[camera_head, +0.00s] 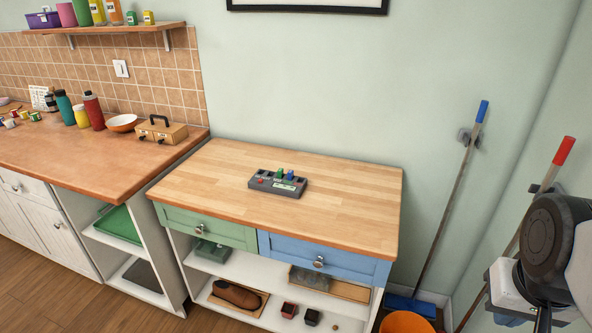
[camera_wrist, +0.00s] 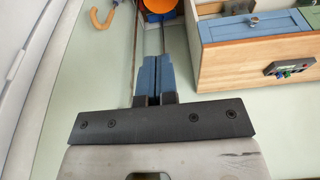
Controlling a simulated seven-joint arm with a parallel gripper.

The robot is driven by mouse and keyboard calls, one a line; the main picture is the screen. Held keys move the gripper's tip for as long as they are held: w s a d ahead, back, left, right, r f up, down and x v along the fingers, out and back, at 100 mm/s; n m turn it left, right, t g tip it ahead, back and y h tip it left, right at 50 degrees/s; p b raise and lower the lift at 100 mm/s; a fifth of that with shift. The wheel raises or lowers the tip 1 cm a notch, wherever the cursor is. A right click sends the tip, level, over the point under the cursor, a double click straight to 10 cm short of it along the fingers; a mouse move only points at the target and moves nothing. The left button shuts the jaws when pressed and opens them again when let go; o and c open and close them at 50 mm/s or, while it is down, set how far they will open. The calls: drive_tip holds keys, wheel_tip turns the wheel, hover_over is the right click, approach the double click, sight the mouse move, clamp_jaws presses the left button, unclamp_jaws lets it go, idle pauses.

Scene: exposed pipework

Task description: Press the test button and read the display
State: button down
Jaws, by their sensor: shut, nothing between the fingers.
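A dark grey test box (camera_head: 256,184) sits on the wooden top of the cabinet. It has a small red button-like spot at its left front, a pale panel on its front, and a green and a blue piece standing on top. Any reading on the panel is too small to make out. The box also shows at the right edge of the wrist view (camera_wrist: 283,70). My gripper (camera_wrist: 152,64) has its two blue fingers shut together and empty, well apart from the box. In the head view my arm is at the far right, away from the cabinet.
The wooden top (camera_head: 345,205) around the box is clear. A blue-handled broom (camera_head: 457,180) and a red-handled one (camera_head: 553,160) lean at the right wall. An orange bucket (camera_head: 406,322) stands on the floor. A counter (camera_head: 90,165) with bottles is at left.

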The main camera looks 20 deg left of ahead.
drive_tip(key=w+a+r+n+h, duration=0.1)
drive_tip(key=w+a+r+n, duration=0.2)
drive_tip(key=w, duration=0.7)
drive_tip(key=w+a+r+n+h, duration=0.1)
drive_tip(key=w+a+r+n, duration=0.2)
drive_tip(key=w, duration=0.6)
drive_tip(key=w+a+f+n+t+h, duration=0.15)
drive_tip(key=w+a+n, duration=0.35)
drive_tip(key=w+a, duration=0.95)
drive_tip(key=w+a+f+n+t, duration=0.1)
drive_tip(key=w+a+f+n, duration=0.2)
drive_tip(key=w+a, duration=0.5)
drive_tip(key=w+a+f+n+t, duration=0.1)
drive_tip(key=w+a+f+n, duration=0.25)
drive_tip(key=a, duration=0.75)
drive_tip(key=w+a+f+n, duration=0.1)
drive_tip(key=a+f, duration=0.2)
drive_tip(key=a, duration=0.4)
drive_tip(key=w+a+f+n+t, duration=0.1)
drive_tip(key=a+f+n, duration=0.1)
drive_tip(key=a, duration=0.5)
drive_tip(key=w+a+f+n+t, duration=0.1)
drive_tip(key=a+f, duration=0.3)
drive_tip(key=a, duration=0.4)
drive_tip(key=shift+w+n, duration=0.45)
drive_tip(key=shift+w, duration=0.1)
drive_tip(key=shift+a+f, duration=0.1)
drive_tip(key=shift+f, duration=0.1)
